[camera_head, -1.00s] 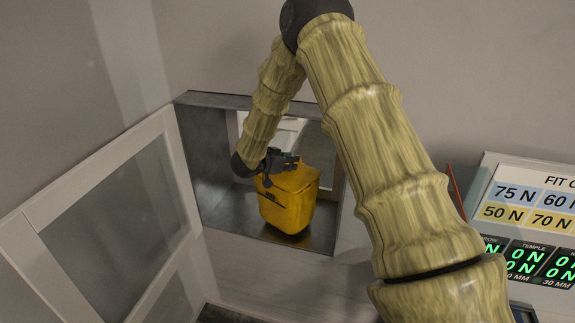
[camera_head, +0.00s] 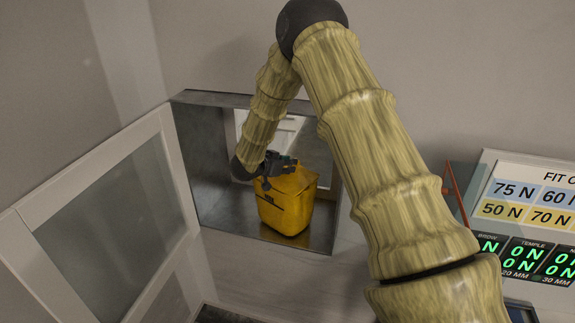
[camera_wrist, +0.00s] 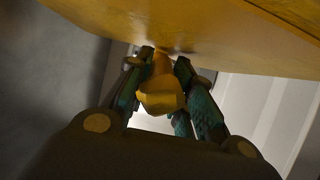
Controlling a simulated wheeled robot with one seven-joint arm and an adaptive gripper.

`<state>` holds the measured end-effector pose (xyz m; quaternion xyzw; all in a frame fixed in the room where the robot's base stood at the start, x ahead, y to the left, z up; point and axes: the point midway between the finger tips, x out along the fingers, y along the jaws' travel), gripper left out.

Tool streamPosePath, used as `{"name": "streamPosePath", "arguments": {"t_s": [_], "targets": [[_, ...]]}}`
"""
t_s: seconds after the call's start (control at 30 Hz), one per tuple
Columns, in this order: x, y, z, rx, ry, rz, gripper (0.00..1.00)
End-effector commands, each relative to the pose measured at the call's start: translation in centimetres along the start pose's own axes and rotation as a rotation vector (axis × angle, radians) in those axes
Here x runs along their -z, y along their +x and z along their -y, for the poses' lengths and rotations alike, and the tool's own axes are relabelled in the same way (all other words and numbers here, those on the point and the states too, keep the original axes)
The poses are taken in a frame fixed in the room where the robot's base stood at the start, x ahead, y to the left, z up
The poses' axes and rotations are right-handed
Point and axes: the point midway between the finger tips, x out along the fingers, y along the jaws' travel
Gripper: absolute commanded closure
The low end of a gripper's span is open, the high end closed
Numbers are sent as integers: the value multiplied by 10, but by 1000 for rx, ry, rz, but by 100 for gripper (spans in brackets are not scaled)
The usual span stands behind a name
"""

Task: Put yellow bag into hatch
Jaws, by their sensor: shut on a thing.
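The yellow bag (camera_head: 286,205) is inside the hatch (camera_head: 214,200), a metal-lined opening in the wall, and looks upright over its floor. I cannot tell whether its base touches the floor. My gripper (camera_head: 282,167) is at the bag's top, inside the opening. In the wrist view, my gripper (camera_wrist: 160,85) has its fingers closed around a yellow knob-like part of the bag, and the bag's yellow surface (camera_wrist: 220,30) fills the top of the picture. The hatch door (camera_head: 110,230), a white frame with a grey pane, stands open on the left.
A panel with force labels and green readouts (camera_head: 525,225) stands at the right. My arm reaches across the middle and hides part of the wall right of the opening. A pale counter surface (camera_head: 270,275) lies below the opening.

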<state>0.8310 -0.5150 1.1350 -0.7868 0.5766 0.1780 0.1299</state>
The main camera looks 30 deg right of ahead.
Motion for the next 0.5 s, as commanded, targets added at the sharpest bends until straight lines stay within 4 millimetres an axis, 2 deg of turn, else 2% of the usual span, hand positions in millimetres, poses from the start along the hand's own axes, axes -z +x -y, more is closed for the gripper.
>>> {"name": "streamPosePath", "arguments": {"t_s": [0.5], "targets": [[-3, 2, 1, 1, 1, -2, 100]]}}
